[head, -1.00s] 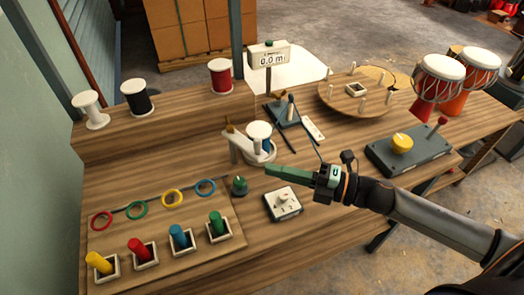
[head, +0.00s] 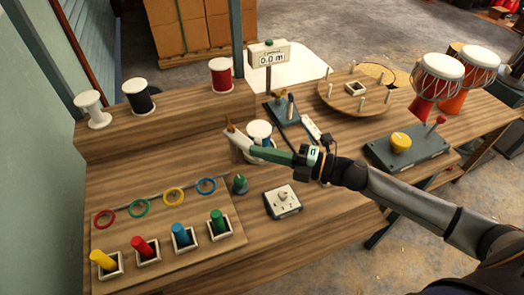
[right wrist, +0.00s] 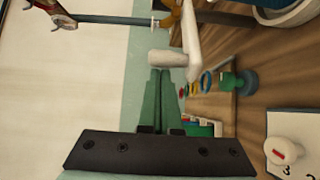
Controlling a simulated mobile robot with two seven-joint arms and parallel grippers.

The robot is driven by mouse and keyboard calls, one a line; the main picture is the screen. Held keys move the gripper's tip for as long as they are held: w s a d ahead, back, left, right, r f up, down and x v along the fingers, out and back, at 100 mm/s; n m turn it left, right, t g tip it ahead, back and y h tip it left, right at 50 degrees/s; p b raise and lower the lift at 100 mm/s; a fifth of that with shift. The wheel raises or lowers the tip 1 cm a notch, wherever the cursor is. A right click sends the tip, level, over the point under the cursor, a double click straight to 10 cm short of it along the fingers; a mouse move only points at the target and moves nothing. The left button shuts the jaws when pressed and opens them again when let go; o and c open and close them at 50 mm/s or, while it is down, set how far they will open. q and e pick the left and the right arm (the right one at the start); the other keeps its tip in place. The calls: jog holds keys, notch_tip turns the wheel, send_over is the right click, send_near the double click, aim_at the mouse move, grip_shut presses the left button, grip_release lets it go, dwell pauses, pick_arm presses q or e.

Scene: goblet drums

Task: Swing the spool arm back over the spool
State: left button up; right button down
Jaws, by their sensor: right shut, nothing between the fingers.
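The spool arm (head: 236,143) is a white bar with an orange-brown piece at its far end. It lies at the left side of the spool (head: 260,130), which has a white top and blue winding. My right gripper (head: 254,153) is shut and empty, its green fingers pointing left across the front of the spool and covering its lower part. In the right wrist view, the fingertips (right wrist: 160,72) are right by the white cylindrical end (right wrist: 168,58) of the spool arm (right wrist: 191,35); I cannot tell whether they touch. My left gripper is not in view.
A white dial box (head: 283,201) and a green knob (head: 239,184) sit in front of the spool. A blue-grey stand (head: 283,110) is behind it. Coloured rings and pegs are at front left. A grey lever box (head: 407,146) is at right.

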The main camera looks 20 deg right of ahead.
jog(key=shift+w+d+n+g+y+b, duration=0.2)
jog(key=shift+d+n+g+y+b, duration=0.25)
jog(key=shift+b, duration=0.2)
